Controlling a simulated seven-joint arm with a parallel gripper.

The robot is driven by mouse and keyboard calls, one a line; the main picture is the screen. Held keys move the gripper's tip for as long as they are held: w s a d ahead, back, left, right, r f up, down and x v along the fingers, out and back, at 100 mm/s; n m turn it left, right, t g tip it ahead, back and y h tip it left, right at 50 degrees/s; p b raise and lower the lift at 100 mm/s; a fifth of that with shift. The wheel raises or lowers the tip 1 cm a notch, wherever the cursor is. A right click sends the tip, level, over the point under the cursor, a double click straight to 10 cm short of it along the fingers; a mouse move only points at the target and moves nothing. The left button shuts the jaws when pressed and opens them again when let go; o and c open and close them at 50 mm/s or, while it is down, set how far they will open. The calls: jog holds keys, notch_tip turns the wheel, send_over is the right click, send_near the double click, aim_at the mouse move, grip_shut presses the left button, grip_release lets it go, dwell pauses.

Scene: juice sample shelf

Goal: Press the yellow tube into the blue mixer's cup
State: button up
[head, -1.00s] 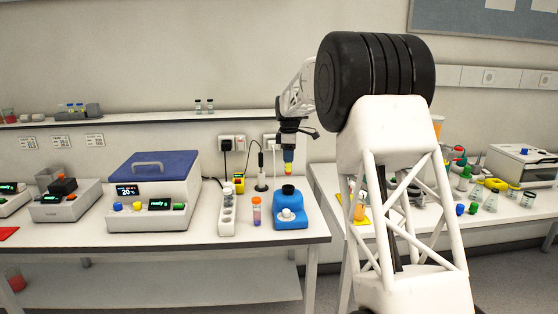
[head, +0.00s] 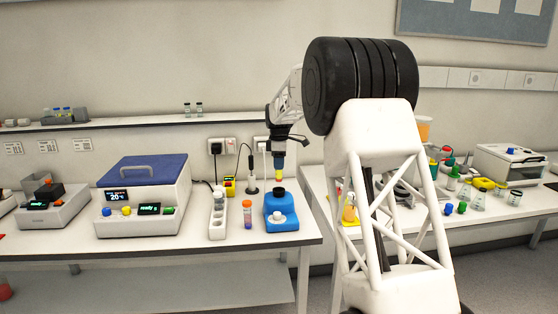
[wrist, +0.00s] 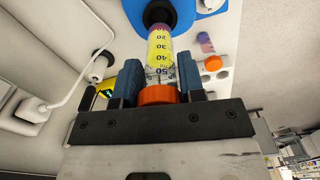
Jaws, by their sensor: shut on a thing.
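The yellow tube (head: 279,172) hangs upright below my gripper (head: 279,161), right above the black cup (head: 279,190) of the blue mixer (head: 282,213). In the wrist view, my gripper (wrist: 158,92) has its blue fingers shut on the tube at its orange cap end. The tube (wrist: 160,48) shows yellow contents and printed marks, and its far end meets or overlaps the black cup (wrist: 158,11). I cannot tell whether the tip is inside the cup or just over it. The blue mixer (wrist: 208,6) shows only partly there.
A white rack (head: 217,225) and an orange-capped tube (head: 247,214) stand left of the mixer. A small yellow device (head: 230,186) and a dark-topped holder (head: 252,187) stand behind. The blue-lidded machine (head: 145,193) is farther left.

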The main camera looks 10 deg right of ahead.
aim_at(279, 175)
jog(key=shift+f, duration=2.35)
jog(key=shift+o, duration=1.3)
jog(key=c, duration=0.3)
jog(key=shift+c, duration=0.2)
jog(key=shift+f, duration=0.55)
dwell(1.0)
jog(key=shift+r, duration=0.15)
dwell(1.9)
